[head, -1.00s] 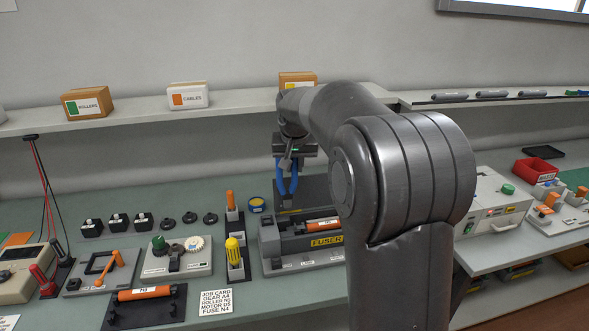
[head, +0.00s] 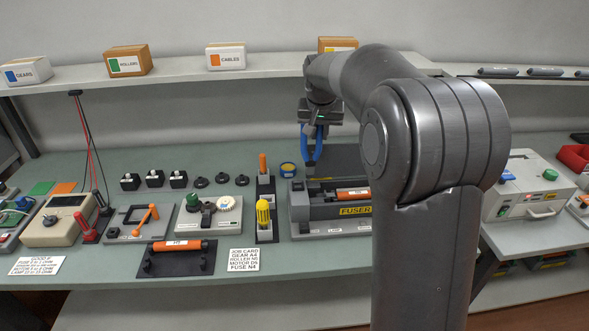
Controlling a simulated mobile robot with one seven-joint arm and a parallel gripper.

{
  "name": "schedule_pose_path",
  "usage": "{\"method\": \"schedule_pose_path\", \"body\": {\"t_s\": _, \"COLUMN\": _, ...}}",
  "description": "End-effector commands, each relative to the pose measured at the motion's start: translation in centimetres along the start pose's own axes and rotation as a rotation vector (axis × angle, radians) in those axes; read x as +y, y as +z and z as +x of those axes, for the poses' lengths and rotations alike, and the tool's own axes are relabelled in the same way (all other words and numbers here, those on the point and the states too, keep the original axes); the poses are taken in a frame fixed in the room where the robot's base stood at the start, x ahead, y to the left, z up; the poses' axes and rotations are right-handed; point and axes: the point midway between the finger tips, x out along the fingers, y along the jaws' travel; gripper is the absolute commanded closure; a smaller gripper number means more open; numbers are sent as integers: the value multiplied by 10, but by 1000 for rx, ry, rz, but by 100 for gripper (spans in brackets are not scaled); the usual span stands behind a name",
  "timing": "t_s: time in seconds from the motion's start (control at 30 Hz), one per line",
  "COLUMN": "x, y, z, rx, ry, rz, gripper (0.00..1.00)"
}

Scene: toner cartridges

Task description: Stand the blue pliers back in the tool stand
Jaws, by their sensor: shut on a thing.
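My gripper (head: 316,128) is shut on the blue pliers (head: 313,147) near their handle ends. The pliers hang upright, nose down, just behind the left end of the grey fuser unit (head: 355,211); I cannot tell whether their tip touches anything. To their left, small dark upright holders look like the tool stand (head: 266,185). One holds an orange-handled screwdriver (head: 263,163), and the nearer one a yellow-handled screwdriver (head: 263,213). Whether a free slot is there cannot be made out.
A shelf (head: 180,72) with boxes runs behind. My arm hides the right of the fuser.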

Motion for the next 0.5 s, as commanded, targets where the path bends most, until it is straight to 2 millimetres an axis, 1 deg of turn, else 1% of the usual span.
{"method": "schedule_pose_path", "body": {"t_s": 0.03, "x": -20, "y": 0, "z": 4, "rx": -1, "ry": -3, "rz": -9, "gripper": 100}}
{"method": "schedule_pose_path", "body": {"t_s": 0.07, "x": -31, "y": 0, "z": 8, "rx": -2, "ry": -3, "rz": -10, "gripper": 100}}
{"method": "schedule_pose_path", "body": {"t_s": 0.1, "x": -46, "y": 0, "z": 11, "rx": -2, "ry": -3, "rz": -9, "gripper": 100}}
{"method": "schedule_pose_path", "body": {"t_s": 0.2, "x": -81, "y": 1, "z": 18, "rx": -1, "ry": -2, "rz": -9, "gripper": 100}}
{"method": "schedule_pose_path", "body": {"t_s": 0.3, "x": -109, "y": 4, "z": 24, "rx": 1, "ry": -2, "rz": -7, "gripper": 100}}
{"method": "schedule_pose_path", "body": {"t_s": 0.4, "x": -127, "y": 6, "z": 27, "rx": 3, "ry": -1, "rz": -5, "gripper": 100}}
{"method": "schedule_pose_path", "body": {"t_s": 0.5, "x": -135, "y": 8, "z": 30, "rx": 3, "ry": 0, "rz": -2, "gripper": 100}}
